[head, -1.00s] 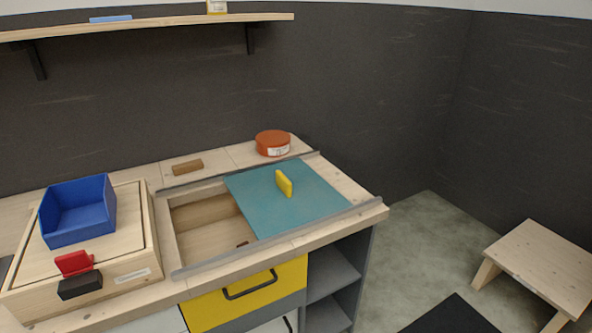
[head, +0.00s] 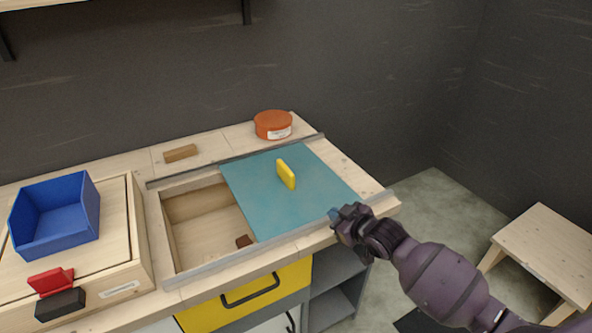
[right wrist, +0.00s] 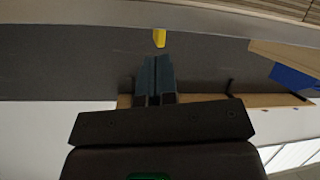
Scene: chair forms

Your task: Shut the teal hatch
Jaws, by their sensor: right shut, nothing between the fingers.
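The teal hatch (head: 295,205) is a flat sliding panel between two grey rails on the wooden counter. It covers the right part of a recess (head: 205,225), and the left part of the recess is open. A yellow upright handle (head: 286,174) stands on the hatch; it also shows in the right wrist view (right wrist: 159,38). My right gripper (head: 336,215) is shut and empty, near the front rail at the hatch's front right corner, apart from the handle. In the right wrist view its fingers (right wrist: 155,76) are together below the handle. My left gripper is not in view.
A blue open box (head: 55,215) and a red clip-like piece (head: 50,281) are at the left. A small brown piece (head: 244,241) lies in the recess. A wood block (head: 180,153) and an orange tin (head: 273,124) stand behind. A yellow drawer (head: 245,292) is below.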

